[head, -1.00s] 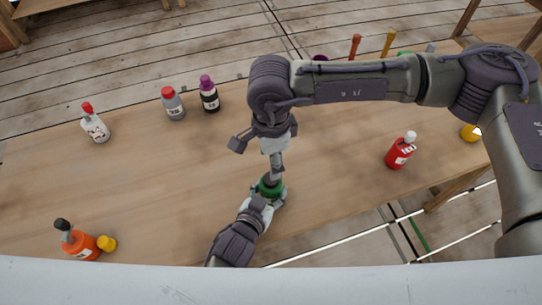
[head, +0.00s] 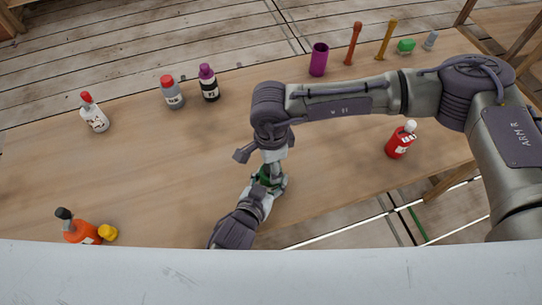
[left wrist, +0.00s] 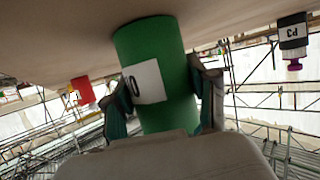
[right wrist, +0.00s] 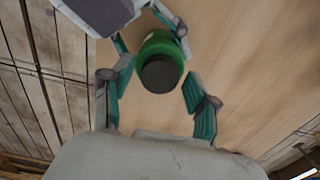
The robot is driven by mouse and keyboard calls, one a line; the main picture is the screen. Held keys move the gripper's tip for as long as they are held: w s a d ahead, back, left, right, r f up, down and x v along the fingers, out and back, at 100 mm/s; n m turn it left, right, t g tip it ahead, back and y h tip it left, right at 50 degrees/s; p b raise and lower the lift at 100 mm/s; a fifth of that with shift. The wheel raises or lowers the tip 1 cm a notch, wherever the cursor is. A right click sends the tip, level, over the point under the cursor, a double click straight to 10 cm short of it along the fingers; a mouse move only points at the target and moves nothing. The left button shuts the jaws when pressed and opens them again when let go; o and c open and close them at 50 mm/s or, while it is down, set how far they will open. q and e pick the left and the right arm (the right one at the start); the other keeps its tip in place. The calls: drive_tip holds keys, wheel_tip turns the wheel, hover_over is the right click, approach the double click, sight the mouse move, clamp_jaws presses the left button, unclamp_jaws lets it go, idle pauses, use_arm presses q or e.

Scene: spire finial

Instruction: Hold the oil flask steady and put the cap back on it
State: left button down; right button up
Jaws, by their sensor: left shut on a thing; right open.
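The green oil flask (head: 264,177) stands near the front edge of the table, a white label on its side in the left wrist view (left wrist: 150,85). My left gripper (left wrist: 162,92) is shut on its body, one finger on each side. A dark round cap (right wrist: 159,74) sits at the top of the flask in the right wrist view; how firmly it is seated I cannot tell. My right gripper (right wrist: 152,88) is open, its fingers apart on either side of the flask's top with visible gaps. In the head view my right arm partly hides the flask.
White (head: 95,115), grey (head: 173,95) and black (head: 208,85) bottles stand at the back left. An orange bottle (head: 80,233) and a yellow piece (head: 108,233) are front left. A red bottle (head: 400,142) stands right. A purple cup (head: 319,60) is at the back.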

drive_tip(key=shift+f, duration=0.1)
clamp_jaws()
drive_tip(key=shift+o, duration=0.8)
unclamp_jaws()
wheel_tip(320, 180, up, 12)
use_arm(q)
drive_tip(key=shift+c, duration=1.2)
unclamp_jaws()
